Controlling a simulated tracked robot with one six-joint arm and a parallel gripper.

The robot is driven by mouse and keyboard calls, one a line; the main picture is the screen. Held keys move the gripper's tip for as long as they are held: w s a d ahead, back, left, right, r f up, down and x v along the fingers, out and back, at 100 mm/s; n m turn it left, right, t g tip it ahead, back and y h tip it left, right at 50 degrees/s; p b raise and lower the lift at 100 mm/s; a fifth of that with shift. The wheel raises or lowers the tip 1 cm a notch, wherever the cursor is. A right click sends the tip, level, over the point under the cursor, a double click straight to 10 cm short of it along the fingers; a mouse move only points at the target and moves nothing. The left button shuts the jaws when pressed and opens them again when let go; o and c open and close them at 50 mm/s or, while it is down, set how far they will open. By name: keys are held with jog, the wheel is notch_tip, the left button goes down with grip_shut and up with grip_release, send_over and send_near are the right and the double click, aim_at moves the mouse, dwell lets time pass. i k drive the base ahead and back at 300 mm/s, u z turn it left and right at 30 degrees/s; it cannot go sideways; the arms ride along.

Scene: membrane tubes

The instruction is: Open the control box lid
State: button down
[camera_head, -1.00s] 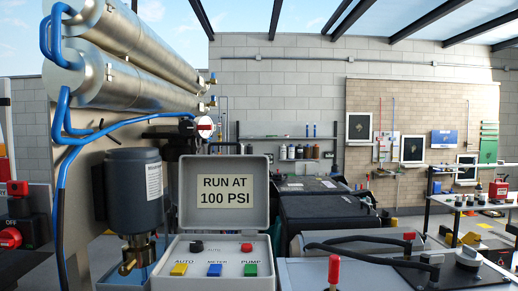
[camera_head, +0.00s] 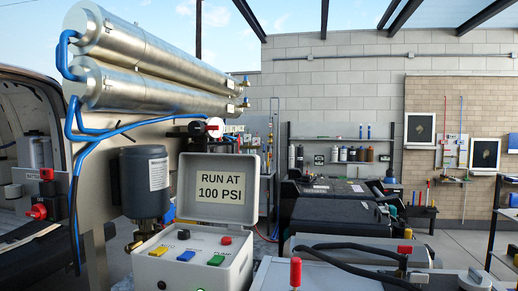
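The control box (camera_head: 182,272) is a light grey box in the lower left middle. Its lid (camera_head: 216,211) stands raised and open at the back, with a label reading "RUN AT 100 PSI" on its inner face. The panel shows yellow, blue and green buttons in front, and a black knob and a red button behind. My gripper does not show in this view.
Two silver membrane tubes (camera_head: 150,48) with blue hoses hang above a dark pump motor (camera_head: 144,183), left of the box. A grey-topped unit with black hoses (camera_head: 350,262) and a red-capped lever (camera_head: 295,273) stands at the right. A black bench (camera_head: 335,222) lies behind.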

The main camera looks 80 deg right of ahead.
aim_at(214, 189)
jog(key=k, duration=1.2)
jog(key=z, duration=0.95)
